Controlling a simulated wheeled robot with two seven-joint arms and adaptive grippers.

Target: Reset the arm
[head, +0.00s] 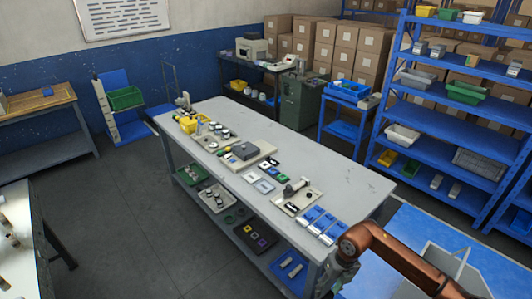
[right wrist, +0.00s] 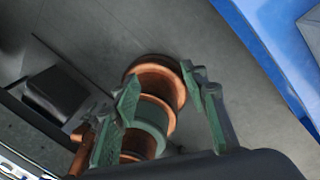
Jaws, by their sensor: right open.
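My right arm (head: 395,252) comes in from the lower right of the head view, copper coloured and bent. Its gripper hangs beside the near right end of the grey workbench (head: 345,180) and is partly cut off by the bottom edge. In the right wrist view the right gripper (right wrist: 160,80) has its two green fingers spread apart, with nothing held between them. Copper and green rounded links of my own body show behind the fingers. My left arm and gripper are not in view.
Blue pouches (head: 318,225), a grey device (head: 246,150) and several small parts lie on the bench. A blue shelf rack (head: 460,125) stands at the right, beside a blue mat (head: 410,215). A wooden table (head: 40,100) stands at the left. The floor (head: 130,200) left of the bench is clear.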

